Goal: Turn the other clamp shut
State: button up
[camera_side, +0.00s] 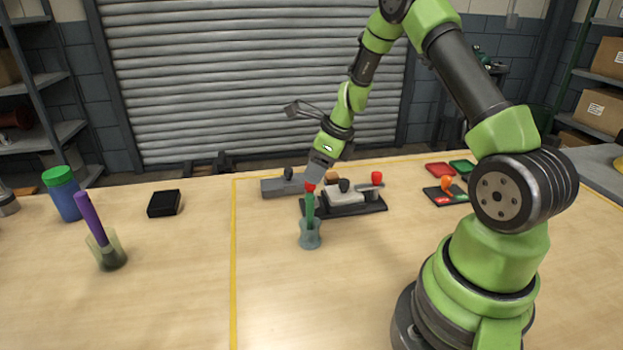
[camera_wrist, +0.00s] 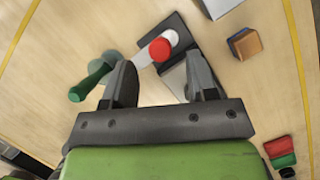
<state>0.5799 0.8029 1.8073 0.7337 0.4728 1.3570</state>
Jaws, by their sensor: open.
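The casing (camera_side: 345,196) is a light grey part with a dark knob on top, lying on a black base (camera_side: 350,209). One clamp's red knob (camera_side: 376,177) stands at the base's right end. Another red knob (camera_side: 310,187) shows at the left end, right below my gripper (camera_side: 316,172).
A green stick (camera_side: 309,208) stands in a clear cup (camera_side: 310,238) close in front of my gripper. A grey block (camera_side: 273,187) and an orange-brown block (camera_wrist: 246,43) lie behind.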

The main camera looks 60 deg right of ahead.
aim_at(312, 192)
jog(key=shift+x, duration=1.8)
jog(key=c, duration=0.9)
